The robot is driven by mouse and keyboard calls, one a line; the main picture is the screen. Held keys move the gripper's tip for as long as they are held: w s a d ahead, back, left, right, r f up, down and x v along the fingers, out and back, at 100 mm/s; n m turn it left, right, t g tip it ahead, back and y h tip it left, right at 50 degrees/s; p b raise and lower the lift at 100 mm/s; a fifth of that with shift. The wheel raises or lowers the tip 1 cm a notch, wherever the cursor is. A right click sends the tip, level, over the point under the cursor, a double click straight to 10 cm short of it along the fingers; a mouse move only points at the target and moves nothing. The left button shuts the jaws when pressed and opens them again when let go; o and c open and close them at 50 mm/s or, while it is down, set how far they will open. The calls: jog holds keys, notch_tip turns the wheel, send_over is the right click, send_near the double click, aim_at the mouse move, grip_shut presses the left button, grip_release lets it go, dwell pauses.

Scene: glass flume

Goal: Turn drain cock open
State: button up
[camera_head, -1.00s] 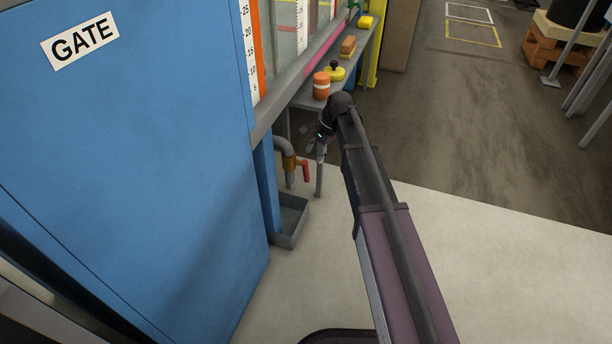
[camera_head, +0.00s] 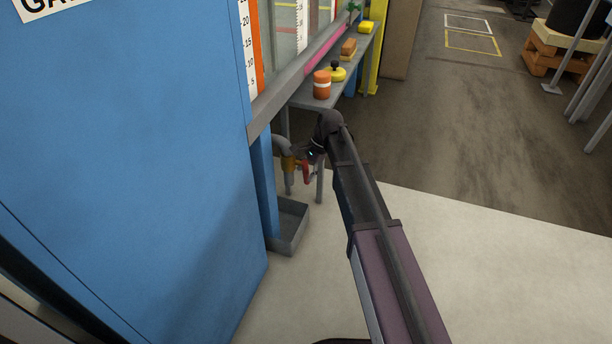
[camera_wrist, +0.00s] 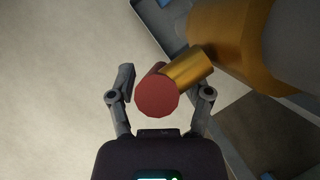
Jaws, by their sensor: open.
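The drain cock has a brass body (camera_head: 288,162) on a grey pipe, with a red handle (camera_head: 306,172) at its right. In the wrist view the red handle (camera_wrist: 157,97) shows end-on as a round face, joined to a brass stem (camera_wrist: 188,68). My gripper (camera_wrist: 161,85) is open, with one finger on each side of the red handle. A gap shows on both sides, and neither finger visibly touches it. In the head view my gripper is small and partly hidden by the wrist, close to the handle.
A grey drip tray (camera_head: 290,226) sits on the floor below the cock. A blue gate panel (camera_head: 140,170) stands at the left. A grey bench (camera_head: 305,97) above carries an orange jar (camera_head: 321,85) and other items. The pale floor at right is clear.

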jog(key=shift+f, duration=0.1)
jog(key=shift+c, duration=0.3)
grip_shut()
jog(key=shift+a, duration=0.15)
